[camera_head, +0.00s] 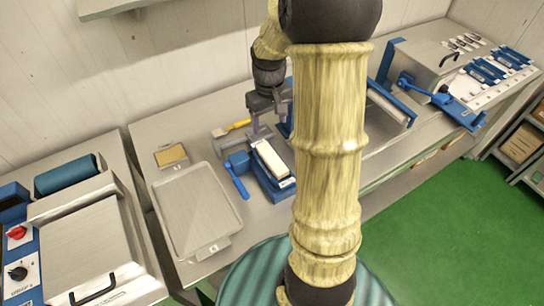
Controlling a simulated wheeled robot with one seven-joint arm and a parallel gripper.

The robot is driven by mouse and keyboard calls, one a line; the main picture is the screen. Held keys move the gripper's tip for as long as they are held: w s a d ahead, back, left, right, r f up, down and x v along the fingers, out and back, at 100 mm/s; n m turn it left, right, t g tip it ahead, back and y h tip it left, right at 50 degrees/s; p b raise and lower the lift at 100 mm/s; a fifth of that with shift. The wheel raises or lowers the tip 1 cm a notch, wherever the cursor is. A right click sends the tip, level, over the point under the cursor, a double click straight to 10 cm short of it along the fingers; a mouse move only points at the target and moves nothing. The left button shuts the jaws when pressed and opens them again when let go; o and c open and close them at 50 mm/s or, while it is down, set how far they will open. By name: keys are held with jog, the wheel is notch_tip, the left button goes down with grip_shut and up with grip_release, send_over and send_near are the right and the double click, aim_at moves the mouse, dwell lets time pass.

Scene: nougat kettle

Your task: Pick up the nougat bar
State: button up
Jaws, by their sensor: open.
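A long cream-coloured bar (271,159), which looks like the nougat bar, lies in a blue fixture (266,184) near the middle of the steel table. My gripper (262,134) points down at the far end of this bar. It is open, with one finger showing near the bar's far end. I cannot tell whether it touches the bar or is just above or behind it. My arm hides part of the area to the right of the fixture.
An empty metal tray (196,212) lies left of the fixture. A small tan slab (171,155) sits behind it. A yellow-handled tool (238,125) lies beside my gripper. A blue lever (238,181) sticks out at the fixture's left. Machines stand on both sides.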

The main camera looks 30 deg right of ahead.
jog(key=shift+w+d+r, duration=0.1)
jog(key=shift+w+d, duration=0.15)
jog(key=shift+d, duration=0.35)
jog(key=p, duration=0.3)
send_over(272, 157)
jog(key=f, duration=1.2)
jog(key=shift+s+a+f, duration=0.1)
jog(key=shift+s+a, duration=0.05)
jog(key=shift+s, duration=0.15)
jog(key=shift+f, duration=0.1)
jog(key=shift+w+f+p, duration=0.15)
jog(key=shift+f+p, duration=0.6)
jog(key=shift+f, duration=0.5)
jog(key=shift+w+f+p, duration=0.1)
jog(key=shift+f+p, duration=0.6)
jog(key=shift+f, duration=0.55)
